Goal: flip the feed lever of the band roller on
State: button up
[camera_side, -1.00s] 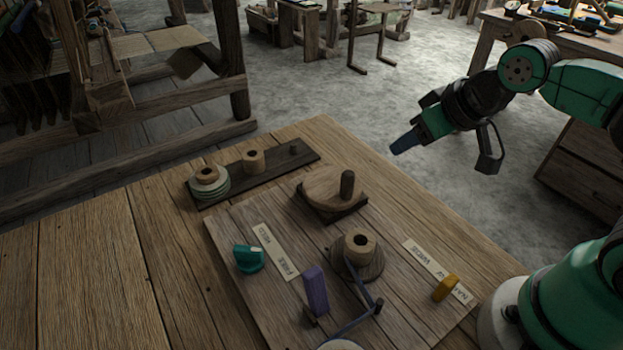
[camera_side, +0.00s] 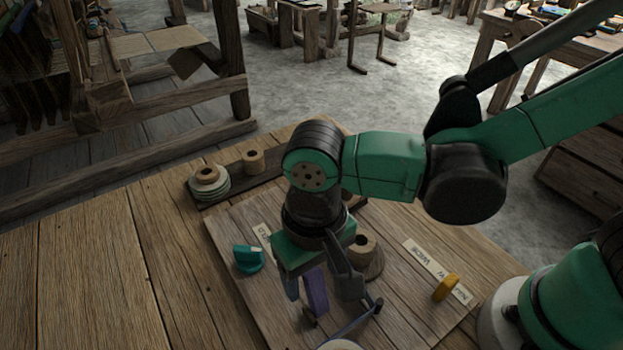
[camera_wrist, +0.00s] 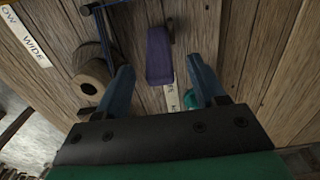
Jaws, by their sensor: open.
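A purple lever (camera_side: 315,290) stands up from the wooden board (camera_side: 235,228) on the bench, tilted slightly in the side view. It also shows in the wrist view (camera_wrist: 158,55), between my two fingers. My gripper (camera_side: 321,292) points down over the board and is open, with one blue-grey finger on each side of the lever. In the wrist view my fingertips (camera_wrist: 161,70) have visible gaps to the lever on both sides. A wooden spool (camera_side: 362,247) with a flat dark arm (camera_side: 350,326) beside it is partly hidden by my gripper.
A teal knob (camera_side: 248,258) is left of the lever, and a yellow knob (camera_side: 445,288) is at the right by a lettered label (camera_side: 428,262). A dark rack (camera_side: 232,172) with spools stands behind. The bench at left (camera_side: 90,265) is clear.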

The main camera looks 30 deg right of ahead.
aim_at(314, 273)
jog(key=shift+f, duration=1.5)
grip_shut()
dwell(0.4)
